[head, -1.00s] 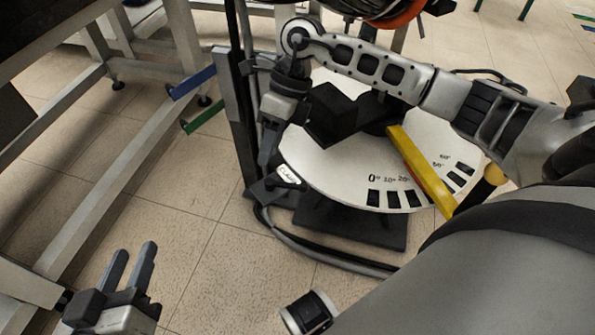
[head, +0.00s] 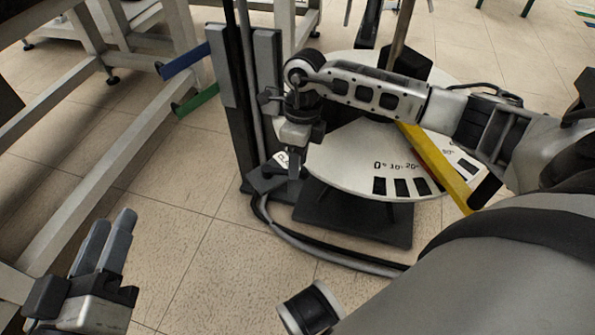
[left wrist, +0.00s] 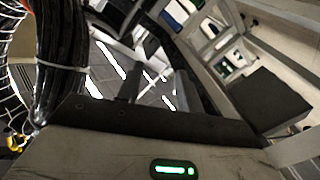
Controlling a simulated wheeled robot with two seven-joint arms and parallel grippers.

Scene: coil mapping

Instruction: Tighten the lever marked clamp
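The clamp lever has a white label (head: 281,160) and a dark body low on the post beside the round dial, in the middle of the head view. The label is partly hidden by my right gripper (head: 293,172), whose fingers point down at it. I cannot tell whether they touch the lever, or whether they are apart or shut. My left gripper (head: 104,246) is at the lower left, away from the lever. In the left wrist view its two fingers (left wrist: 158,88) stand apart with nothing between them.
The white dial (head: 345,170) has degree marks and a yellow bar (head: 440,172) across it, under my right arm. A dark post (head: 245,110) stands left of it. Blue (head: 185,62) and green (head: 197,93) bars project from a metal frame at left. Cables lie on the floor.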

